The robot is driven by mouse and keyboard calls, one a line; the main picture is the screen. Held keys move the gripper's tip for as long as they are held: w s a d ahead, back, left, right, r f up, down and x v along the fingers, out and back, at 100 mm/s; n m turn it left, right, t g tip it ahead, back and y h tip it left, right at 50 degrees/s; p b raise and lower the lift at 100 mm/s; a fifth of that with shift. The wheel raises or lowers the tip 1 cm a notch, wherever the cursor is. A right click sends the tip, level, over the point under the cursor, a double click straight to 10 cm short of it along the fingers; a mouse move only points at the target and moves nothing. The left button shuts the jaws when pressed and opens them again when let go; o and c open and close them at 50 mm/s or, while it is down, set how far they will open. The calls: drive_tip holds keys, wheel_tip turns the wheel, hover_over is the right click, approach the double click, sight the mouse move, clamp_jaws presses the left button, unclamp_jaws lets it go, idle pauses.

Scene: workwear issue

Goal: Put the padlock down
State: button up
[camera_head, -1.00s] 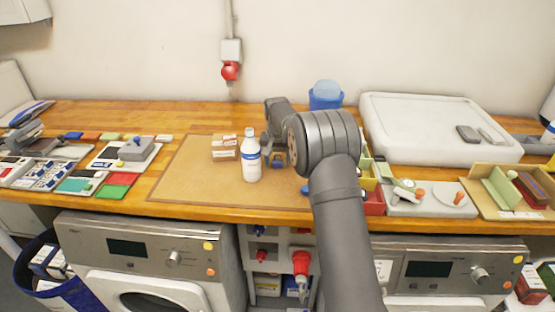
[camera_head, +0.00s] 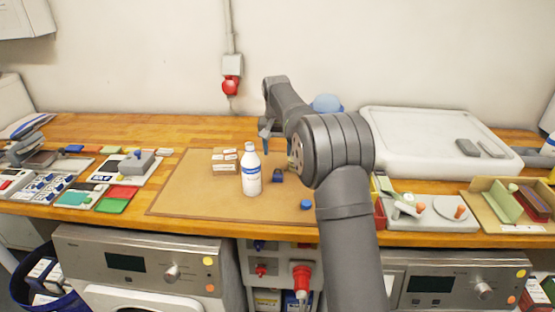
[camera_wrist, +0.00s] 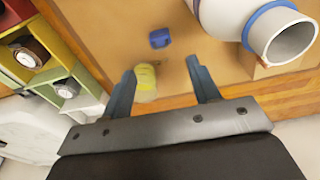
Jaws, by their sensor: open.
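A small dark blue padlock (camera_head: 278,175) lies on the brown mat (camera_head: 200,200), to the right of the white bottle (camera_head: 251,172). Nothing holds it. In the wrist view a small blue thing, seemingly the padlock (camera_wrist: 160,39), lies beyond the fingertips and clear of them. My gripper (camera_head: 278,155) is open and empty above the mat, behind and above the padlock. In the wrist view its two fingers stand wide apart (camera_wrist: 162,72). The arm hides part of the mat's right side in the head view.
The bottle also shows close by in the wrist view (camera_wrist: 245,22). A small carton (camera_head: 224,162) stands behind it. A blue cap (camera_head: 306,204) lies near the mat's front right. A yellow-green item (camera_wrist: 146,82) shows between the fingers. The mat's front left is clear.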

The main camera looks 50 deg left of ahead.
drive_tip(key=shift+r, duration=0.5)
drive_tip(key=c, duration=0.5)
drive_tip(key=shift+c, duration=0.2)
drive_tip(key=shift+d, duration=0.1)
drive_tip(key=m+g+y, duration=0.8)
drive_tip(key=m+y, duration=0.1)
drive_tip(key=m, duration=1.1)
approach(280, 170)
drive_tip(key=x, duration=0.6)
drive_tip(key=shift+s, duration=0.1)
drive_tip(key=shift+a+r+x, duration=0.1)
drive_tip(key=shift+r+x, duration=0.05)
drive_tip(key=shift+x, duration=1.45)
drive_tip(key=shift+a+r+x, duration=0.1)
drive_tip(key=shift+x, duration=1.45)
